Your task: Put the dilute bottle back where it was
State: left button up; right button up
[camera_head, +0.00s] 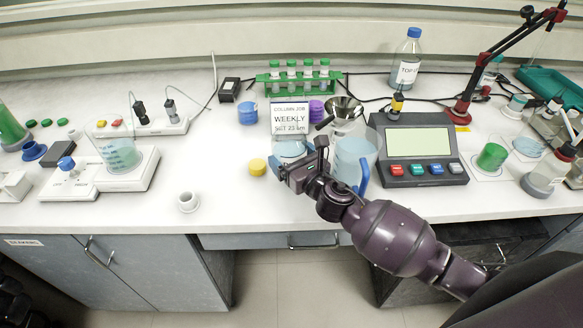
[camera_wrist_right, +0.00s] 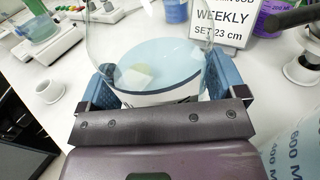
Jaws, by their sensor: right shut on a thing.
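A blue-capped bottle (camera_head: 405,72), labelled with words starting "TOP", stands at the back. My left gripper is not in view.
A "WEEKLY" sign (camera_head: 290,118) stands just behind the held vessel. A green tube rack (camera_head: 291,78) is behind.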

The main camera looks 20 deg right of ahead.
notch_tip(320, 180, down, 4)
jog(key=shift+r+b, duration=0.25)
jog(key=shift+b, duration=0.45)
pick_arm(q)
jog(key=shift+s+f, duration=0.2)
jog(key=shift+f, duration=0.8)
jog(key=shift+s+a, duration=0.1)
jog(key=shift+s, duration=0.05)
pick_arm(e)
jog(key=shift+r, duration=0.1)
jog(key=shift+f, duration=0.2)
jog(key=o, duration=1.1)
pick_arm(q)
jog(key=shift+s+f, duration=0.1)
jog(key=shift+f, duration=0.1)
